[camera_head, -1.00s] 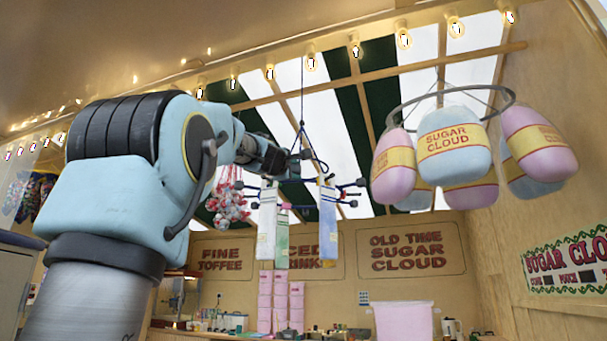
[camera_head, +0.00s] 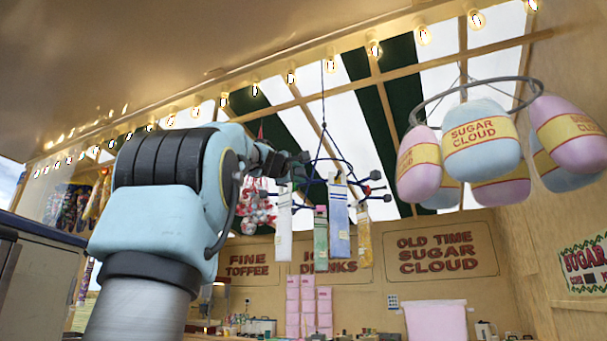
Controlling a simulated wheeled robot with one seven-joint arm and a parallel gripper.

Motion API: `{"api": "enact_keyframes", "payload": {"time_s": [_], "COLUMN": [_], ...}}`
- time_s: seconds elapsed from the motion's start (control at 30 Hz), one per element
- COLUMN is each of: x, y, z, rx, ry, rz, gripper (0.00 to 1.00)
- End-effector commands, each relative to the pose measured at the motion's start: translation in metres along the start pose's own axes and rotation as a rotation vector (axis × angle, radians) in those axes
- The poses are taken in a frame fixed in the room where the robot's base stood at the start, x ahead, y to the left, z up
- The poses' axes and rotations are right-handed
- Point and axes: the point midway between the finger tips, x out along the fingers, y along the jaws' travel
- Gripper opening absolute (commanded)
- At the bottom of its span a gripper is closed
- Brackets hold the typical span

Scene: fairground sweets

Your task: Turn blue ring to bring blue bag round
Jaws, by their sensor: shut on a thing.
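The blue ring (camera_head: 347,166) hangs by a cord from the ceiling frame, in the middle of the head view. Dark knobs stick out around it. The blue bag (camera_head: 339,222), pale with blue, hangs from the ring near the middle. A white bag (camera_head: 284,214) hangs at its left, a green bag (camera_head: 321,236) beside it, and a yellow bag (camera_head: 365,240) at its right. My gripper (camera_head: 299,160) is at the ring's left side, shut on part of it. The fingers are small and dark, so the exact grip point is unclear.
A grey ring of large Sugar Cloud bags (camera_head: 482,140) hangs to the right of the blue ring. A red-and-white bunch (camera_head: 257,207) hangs close left of the white bag. Bulbs and beams run overhead. A counter with pink boxes (camera_head: 308,300) stands at the back.

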Motion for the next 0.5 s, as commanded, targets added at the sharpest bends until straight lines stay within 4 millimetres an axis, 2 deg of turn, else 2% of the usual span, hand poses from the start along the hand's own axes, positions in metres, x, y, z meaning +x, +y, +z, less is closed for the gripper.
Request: {"api": "enact_keyframes", "payload": {"time_s": [0.5], "x": [0.007], "y": [-0.003], "z": [-0.05], "rx": [0.0], "ry": [0.003], "rz": [-0.002], "gripper": [0.18]}}
